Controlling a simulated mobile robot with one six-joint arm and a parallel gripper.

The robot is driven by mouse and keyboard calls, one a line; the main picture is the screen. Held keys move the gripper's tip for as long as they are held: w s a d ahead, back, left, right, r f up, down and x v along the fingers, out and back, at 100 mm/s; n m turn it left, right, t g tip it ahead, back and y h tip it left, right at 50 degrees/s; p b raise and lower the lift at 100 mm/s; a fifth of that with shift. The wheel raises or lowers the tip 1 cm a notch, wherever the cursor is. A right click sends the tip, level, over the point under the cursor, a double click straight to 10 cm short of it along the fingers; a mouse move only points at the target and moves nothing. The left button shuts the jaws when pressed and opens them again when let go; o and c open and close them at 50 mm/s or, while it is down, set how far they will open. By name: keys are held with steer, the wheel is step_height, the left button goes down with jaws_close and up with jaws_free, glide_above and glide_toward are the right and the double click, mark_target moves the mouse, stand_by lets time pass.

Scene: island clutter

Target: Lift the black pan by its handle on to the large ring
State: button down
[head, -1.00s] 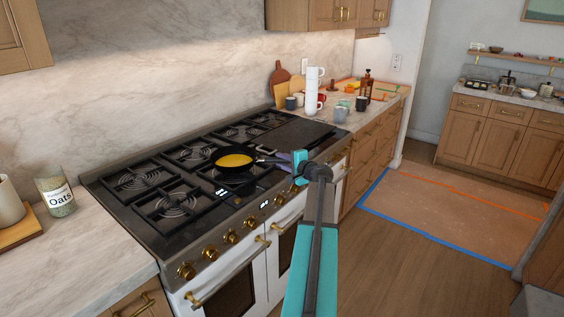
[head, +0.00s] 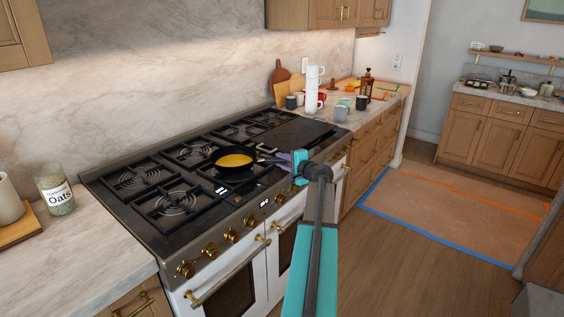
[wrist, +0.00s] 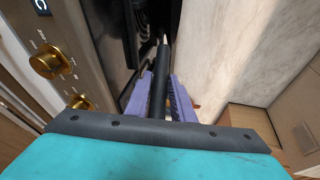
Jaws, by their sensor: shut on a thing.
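The black pan (head: 217,165), with something yellow in it, is over the front part of the stove at the middle burner. I cannot tell whether it touches the grate. Its handle (head: 264,160) points right. My gripper (head: 284,158) is shut on the handle. In the wrist view the dark handle (wrist: 160,75) runs between the two purple fingers of my gripper (wrist: 160,98). Several burner rings show, among them the front left one (head: 172,204) and the back left one (head: 136,179). The ring under the pan is hidden, and I cannot tell which is the large ring.
A flat dark griddle (head: 294,136) lies right of the burners. Mugs and a white stacked column (head: 312,90) stand on the right counter. An oats jar (head: 55,194) stands on the left counter. Brass knobs (head: 209,250) line the stove front.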

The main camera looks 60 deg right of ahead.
steer(key=shift+f, duration=0.2)
stand_by(0.6)
steer(key=c, duration=1.5)
jaws_free()
steer(key=shift+o, duration=0.2)
steer(key=shift+f, duration=0.1)
steer(key=shift+s+b, duration=0.15)
steer(key=shift+b, duration=0.15)
steer(key=b+v, duration=0.2)
steer(key=v, duration=1.1)
steer(key=shift+s+b, duration=0.25)
steer(key=shift+b, duration=0.15)
steer(key=shift+a, duration=0.15)
